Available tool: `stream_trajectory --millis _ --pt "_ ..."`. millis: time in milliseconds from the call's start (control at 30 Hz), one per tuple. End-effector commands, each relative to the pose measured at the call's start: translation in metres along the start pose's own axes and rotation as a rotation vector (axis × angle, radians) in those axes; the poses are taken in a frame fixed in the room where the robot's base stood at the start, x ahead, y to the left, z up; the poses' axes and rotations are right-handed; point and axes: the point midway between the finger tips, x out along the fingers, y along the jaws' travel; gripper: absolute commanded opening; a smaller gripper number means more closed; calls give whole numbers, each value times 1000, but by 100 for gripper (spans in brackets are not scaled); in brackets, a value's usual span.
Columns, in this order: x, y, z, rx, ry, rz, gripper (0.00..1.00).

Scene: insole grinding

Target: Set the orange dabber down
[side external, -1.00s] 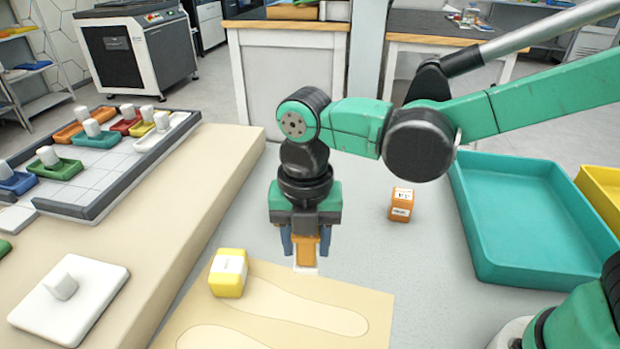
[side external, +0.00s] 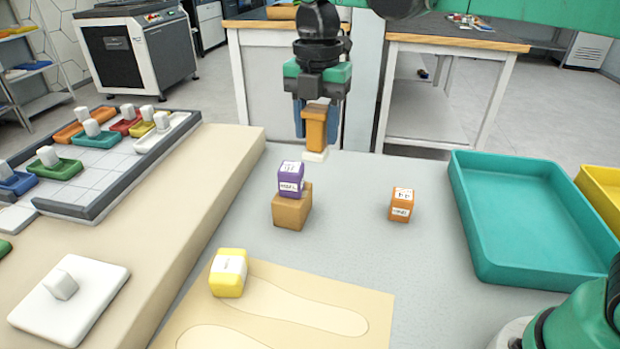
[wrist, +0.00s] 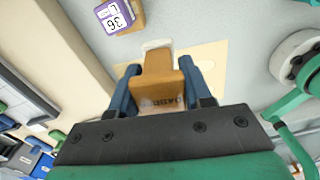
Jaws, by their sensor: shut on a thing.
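The orange dabber (side external: 315,130) is a small upright block with a white pad at its lower end. My gripper (side external: 317,118) is shut on it and holds it in the air above the far part of the grey table. In the wrist view the dabber (wrist: 160,85) sits between the two blue fingers of my gripper (wrist: 165,90), with lettering on its face and its pale pad at the far end. No surface touches the pad in the side view.
A purple labelled cube (side external: 291,178) rests on a brown block (side external: 292,208). A teal tray (side external: 480,230) is at right. Grey table between is clear.

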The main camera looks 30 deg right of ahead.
Motion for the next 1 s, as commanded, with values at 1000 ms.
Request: stream_trajectory --millis 1000 --pt "150 -74 221 623 1 -2 0"
